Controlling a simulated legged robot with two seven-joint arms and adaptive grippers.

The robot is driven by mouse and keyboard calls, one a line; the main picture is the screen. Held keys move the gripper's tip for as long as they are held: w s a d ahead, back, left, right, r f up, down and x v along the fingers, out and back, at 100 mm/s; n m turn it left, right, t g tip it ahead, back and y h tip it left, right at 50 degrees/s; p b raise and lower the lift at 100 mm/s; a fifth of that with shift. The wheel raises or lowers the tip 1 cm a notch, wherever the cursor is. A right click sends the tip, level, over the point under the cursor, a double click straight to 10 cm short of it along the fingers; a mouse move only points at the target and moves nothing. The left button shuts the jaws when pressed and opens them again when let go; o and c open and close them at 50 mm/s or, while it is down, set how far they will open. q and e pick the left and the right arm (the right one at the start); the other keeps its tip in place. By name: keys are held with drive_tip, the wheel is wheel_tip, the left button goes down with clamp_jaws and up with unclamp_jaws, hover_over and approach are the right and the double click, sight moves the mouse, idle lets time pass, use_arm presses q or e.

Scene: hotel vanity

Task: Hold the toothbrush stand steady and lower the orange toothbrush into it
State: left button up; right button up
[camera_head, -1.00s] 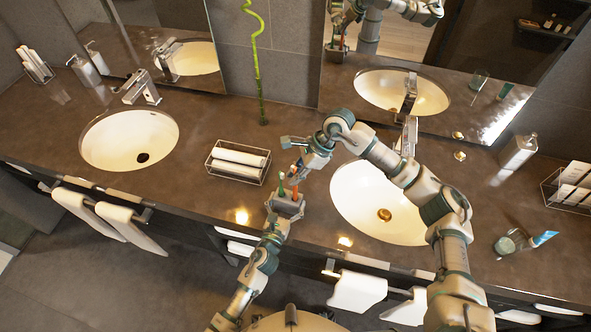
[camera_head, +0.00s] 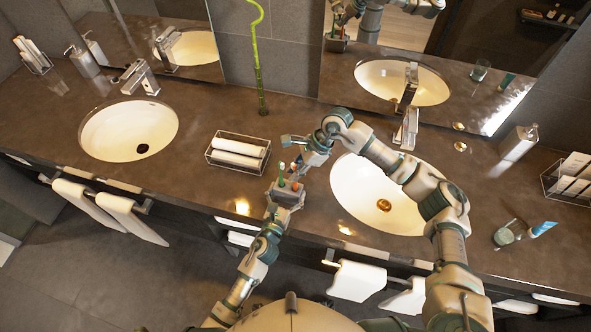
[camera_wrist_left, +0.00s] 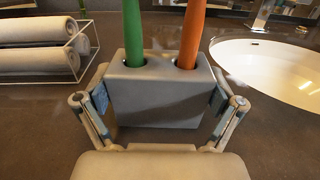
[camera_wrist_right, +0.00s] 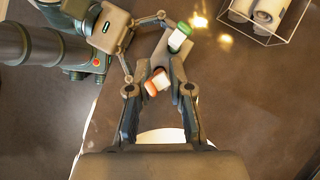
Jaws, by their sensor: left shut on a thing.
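The grey toothbrush stand (camera_wrist_left: 157,103) sits between my left gripper's fingers, which are shut on its two sides; in the head view my left gripper (camera_head: 284,198) is at the counter's front edge. A green toothbrush (camera_wrist_left: 134,35) stands in the left hole. The orange toothbrush (camera_wrist_left: 191,38) stands upright in the right hole, its lower end inside. In the right wrist view, my right gripper (camera_wrist_right: 158,88) is open, its fingers spread on either side of the orange toothbrush's head (camera_wrist_right: 157,82) with visible gaps. The green toothbrush's head (camera_wrist_right: 180,38) is just beyond.
A glass (camera_head: 503,236) and a blue-white tube (camera_head: 543,229) are far right. Counter between left sink and basket is clear.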

use_arm(q)
drive_tip(key=shift+f, duration=0.1)
use_arm(e)
drive_tip(key=o, duration=0.3)
drive_tip(key=v, duration=1.2)
drive_tip(key=shift+d, duration=0.15)
drive_tip(key=shift+f, duration=0.1)
use_arm(q)
drive_tip(key=o, duration=0.9)
use_arm(e)
drive_tip(key=shift+w, duration=0.1)
use_arm(q)
drive_tip(key=shift+o, duration=0.2)
